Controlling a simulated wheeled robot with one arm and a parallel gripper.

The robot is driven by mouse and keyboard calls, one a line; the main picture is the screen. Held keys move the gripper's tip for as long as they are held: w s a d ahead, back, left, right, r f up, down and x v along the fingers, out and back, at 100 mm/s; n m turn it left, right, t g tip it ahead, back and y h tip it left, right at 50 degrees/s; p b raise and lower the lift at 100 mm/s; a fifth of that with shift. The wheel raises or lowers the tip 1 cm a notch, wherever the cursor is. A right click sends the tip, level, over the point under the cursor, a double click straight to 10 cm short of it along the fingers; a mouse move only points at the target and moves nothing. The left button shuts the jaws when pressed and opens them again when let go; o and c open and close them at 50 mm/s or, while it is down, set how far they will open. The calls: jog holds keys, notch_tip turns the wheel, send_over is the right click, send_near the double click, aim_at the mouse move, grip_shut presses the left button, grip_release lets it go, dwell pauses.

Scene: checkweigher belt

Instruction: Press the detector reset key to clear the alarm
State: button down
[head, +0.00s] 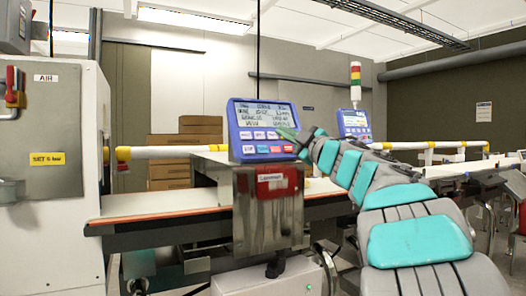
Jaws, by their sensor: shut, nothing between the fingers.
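A blue control panel (233,116) with a lit grey screen and two rows of keys stands at the middle of the head view. Its upper row has pale keys (258,135). Its lower row has coloured keys, including a red one (276,149). The key labels are too small to read, so I cannot tell which is the reset key. My gripper (290,134) is shut and empty at the right part of the panel, over the upper key row. It hides part of the keys there. I cannot tell whether it touches the panel.
A conveyor belt (150,205) runs left of the steel housing (268,215) under the panel. A grey cabinet (45,190) stands at the left. A yellow and white rail (165,152) passes behind. A second blue panel (355,123) and a signal tower (355,82) stand farther back.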

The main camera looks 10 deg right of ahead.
aim_at(262, 149)
jog(key=shift+w+a+f+b, duration=0.4)
jog(key=shift+w+f, duration=0.25)
jog(key=shift+w, duration=0.55)
jog(key=shift+w+a+f+b, duration=0.4)
jog(key=shift+w+f, duration=0.2)
jog(key=shift+w, duration=0.55)
jog(key=shift+w+a+f+b, duration=0.35)
jog(key=shift+w+f, duration=0.3)
jog(key=shift+w, duration=0.55)
jog(key=shift+w+a+f, duration=0.1)
jog(key=shift+w+f, duration=0.1)
jog(key=shift+w, duration=0.15)
jog(key=shift+w+a+f+p, duration=0.1)
jog(key=shift+w+f+p, duration=0.05)
jog(key=shift+w+p, duration=0.2)
dwell(0.3)
jog(key=shift+s+d+r+p, duration=0.25)
jog(key=shift+s+r+p, duration=0.1)
jog(key=shift+s, duration=0.4)
